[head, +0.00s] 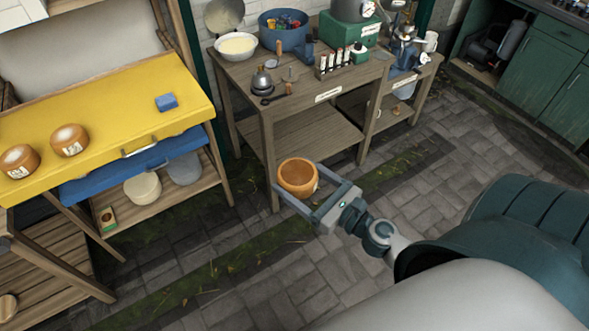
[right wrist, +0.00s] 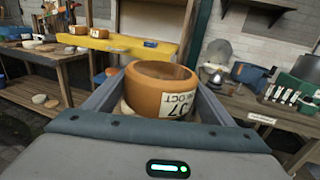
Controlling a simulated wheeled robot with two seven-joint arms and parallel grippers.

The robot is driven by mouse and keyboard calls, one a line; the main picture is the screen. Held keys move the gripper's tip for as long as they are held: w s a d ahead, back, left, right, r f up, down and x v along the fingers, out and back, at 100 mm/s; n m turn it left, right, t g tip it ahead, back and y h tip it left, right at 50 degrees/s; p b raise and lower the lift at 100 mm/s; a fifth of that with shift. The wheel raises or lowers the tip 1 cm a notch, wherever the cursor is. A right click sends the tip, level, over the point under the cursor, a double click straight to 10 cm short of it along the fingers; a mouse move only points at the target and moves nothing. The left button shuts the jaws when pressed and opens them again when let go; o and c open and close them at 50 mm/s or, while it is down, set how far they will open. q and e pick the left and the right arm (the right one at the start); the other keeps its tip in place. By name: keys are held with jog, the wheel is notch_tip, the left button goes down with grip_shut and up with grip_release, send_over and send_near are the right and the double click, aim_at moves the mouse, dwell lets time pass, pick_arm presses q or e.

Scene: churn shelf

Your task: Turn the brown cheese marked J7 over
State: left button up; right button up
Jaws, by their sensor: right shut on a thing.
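The brown cheese marked J7 (head: 298,177) is between the two fingers of my right gripper (head: 300,178), which is shut on it. It is held in the air in front of the wooden bench, clear of any surface. In the right wrist view the cheese (right wrist: 160,90) shows a white label whose writing, J7 and OCT, is upside down. Its upper face looks hollowed, with a raised rim; a paler part shows below its side. My left gripper is not in view.
Two other brown cheeses (head: 19,160) (head: 70,140) with labels sit on the yellow shelf top (head: 110,115), with a blue block (head: 167,102) at its right. The wooden bench (head: 265,110) is crowded with a bowl, a blue tub and a rack. Paving lies open below.

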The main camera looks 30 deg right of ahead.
aim_at(289, 170)
jog(key=shift+h, duration=0.3)
jog(key=r, duration=0.2)
jog(key=w+r, duration=0.1)
jog(key=r, duration=0.1)
jog(key=w+a+r, duration=0.1)
jog(key=r, duration=0.1)
jog(key=shift+a+r, duration=0.1)
jog(key=shift+r, duration=0.2)
jog(key=shift+m+h, duration=0.8)
jog(key=shift+h, duration=0.1)
jog(key=a+r, duration=0.2)
jog(key=a, duration=0.1)
jog(key=shift+s+a+r+b, duration=0.15)
jog(key=shift+s+r+b, duration=0.2)
jog(key=shift+r, duration=0.05)
jog(key=s+a+f+m+h+b, duration=0.1)
jog(key=a+f+b, duration=0.3)
jog(key=f+b, duration=0.7)
jog(key=shift+s+f+t+h+b, duration=0.35)
jog(key=shift+s+h+b, duration=0.3)
jog(key=shift+b, duration=0.4)
